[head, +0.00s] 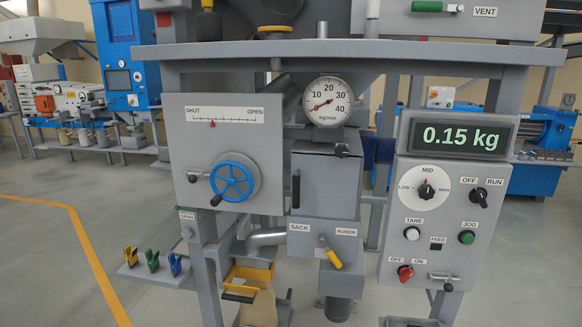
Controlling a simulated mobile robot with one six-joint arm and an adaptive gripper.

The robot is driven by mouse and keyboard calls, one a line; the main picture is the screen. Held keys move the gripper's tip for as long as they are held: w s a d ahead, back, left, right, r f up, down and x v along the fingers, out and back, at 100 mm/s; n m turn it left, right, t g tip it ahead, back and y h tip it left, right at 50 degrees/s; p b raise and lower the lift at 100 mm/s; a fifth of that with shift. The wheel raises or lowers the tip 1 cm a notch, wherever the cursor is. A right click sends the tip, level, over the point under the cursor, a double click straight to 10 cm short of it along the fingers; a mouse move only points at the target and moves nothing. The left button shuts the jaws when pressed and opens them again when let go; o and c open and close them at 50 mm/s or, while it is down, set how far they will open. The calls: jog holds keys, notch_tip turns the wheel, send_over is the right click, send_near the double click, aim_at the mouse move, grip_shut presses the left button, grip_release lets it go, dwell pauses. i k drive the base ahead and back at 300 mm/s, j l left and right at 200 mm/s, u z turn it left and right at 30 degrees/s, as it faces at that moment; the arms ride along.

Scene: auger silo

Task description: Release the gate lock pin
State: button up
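The gate panel (240,160) is a grey plate with a SHUT–OPEN scale (221,115) on it. The red pointer (212,124) stands left of the scale's middle, nearer SHUT. A blue handwheel (232,181) with a dark crank knob at its lower left sits on the panel. A small pin with a dark knob (192,177), seemingly the gate lock pin, sticks out just left of the wheel. I cannot tell how deep it sits. My gripper is not in view.
A round dial (328,102) and a 0.15 kg display (463,136) are right of the panel. A yellow-handled SACK/AUGER lever (334,258) hangs below. Coloured clips (152,260) stand on a low shelf (160,276) at left. Open floor (50,250) lies further left.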

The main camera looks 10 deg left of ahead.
aim_at(193, 178)
jog(key=u, duration=1.25)
